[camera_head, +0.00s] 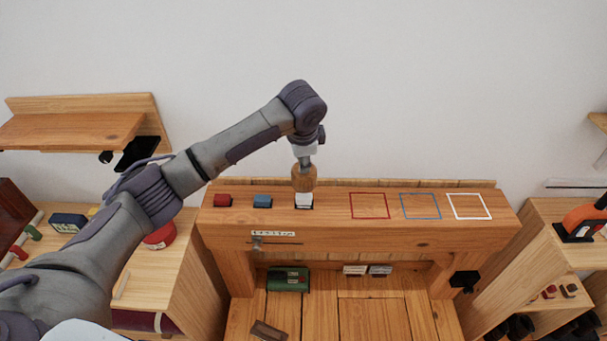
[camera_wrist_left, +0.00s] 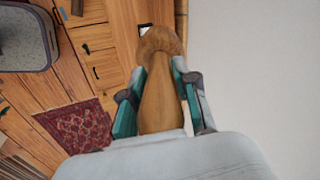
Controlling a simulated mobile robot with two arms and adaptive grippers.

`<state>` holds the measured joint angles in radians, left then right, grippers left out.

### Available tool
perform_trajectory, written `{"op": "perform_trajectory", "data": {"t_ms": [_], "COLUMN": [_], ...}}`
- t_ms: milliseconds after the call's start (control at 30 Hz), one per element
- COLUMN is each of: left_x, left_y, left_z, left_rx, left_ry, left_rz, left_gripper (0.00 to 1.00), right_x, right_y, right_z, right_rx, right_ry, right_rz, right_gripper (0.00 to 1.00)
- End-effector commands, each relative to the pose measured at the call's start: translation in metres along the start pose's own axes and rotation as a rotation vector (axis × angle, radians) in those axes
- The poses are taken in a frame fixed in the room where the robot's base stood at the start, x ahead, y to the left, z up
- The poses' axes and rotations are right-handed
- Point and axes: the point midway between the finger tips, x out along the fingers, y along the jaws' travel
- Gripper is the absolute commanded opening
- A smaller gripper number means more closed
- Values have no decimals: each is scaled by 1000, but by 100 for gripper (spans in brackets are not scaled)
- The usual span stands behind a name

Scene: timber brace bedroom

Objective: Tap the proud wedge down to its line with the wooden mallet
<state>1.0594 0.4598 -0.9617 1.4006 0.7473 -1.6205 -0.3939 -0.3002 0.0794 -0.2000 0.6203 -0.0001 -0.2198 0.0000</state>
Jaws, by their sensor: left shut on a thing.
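My left gripper (camera_head: 305,160) is shut on the wooden mallet (camera_head: 303,178). It holds the mallet over the timber beam (camera_head: 330,214), with the head directly above a white wedge (camera_head: 304,200). I cannot tell whether mallet and wedge touch. In the left wrist view the left gripper (camera_wrist_left: 158,98) has its fingers on either side of the mallet's handle (camera_wrist_left: 160,105), and the rounded head shows beyond. A red wedge (camera_head: 222,200) and a blue wedge (camera_head: 262,201) stand in the beam to the left. The wedge's line cannot be made out. My right gripper is not in view.
Red (camera_head: 369,206), blue (camera_head: 421,206) and white (camera_head: 469,206) outlines mark empty areas on the beam's right half. A green box (camera_head: 288,280) sits below the beam. A shelf unit (camera_head: 565,250) stands at the right. A wall shelf (camera_head: 75,130) hangs at the left.

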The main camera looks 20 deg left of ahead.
Motion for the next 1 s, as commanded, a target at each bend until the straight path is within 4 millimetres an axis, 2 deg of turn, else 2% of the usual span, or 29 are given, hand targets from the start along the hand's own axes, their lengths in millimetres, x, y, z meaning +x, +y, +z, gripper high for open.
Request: {"op": "perform_trajectory", "data": {"t_ms": [567,667,800,1000], "left_x": [7,20,46,38], "left_y": [2,7,17,12], "left_z": [0,2,4,3], "left_rx": [0,0,0,0], "left_ry": [2,0,0,3], "left_rz": [0,2,3,-1], "left_gripper": [0,0,0,0], "right_x": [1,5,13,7], "right_y": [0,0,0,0], "right_z": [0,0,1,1], "right_rx": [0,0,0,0], "right_ry": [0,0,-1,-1], "right_rz": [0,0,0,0], "right_gripper": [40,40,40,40]}}
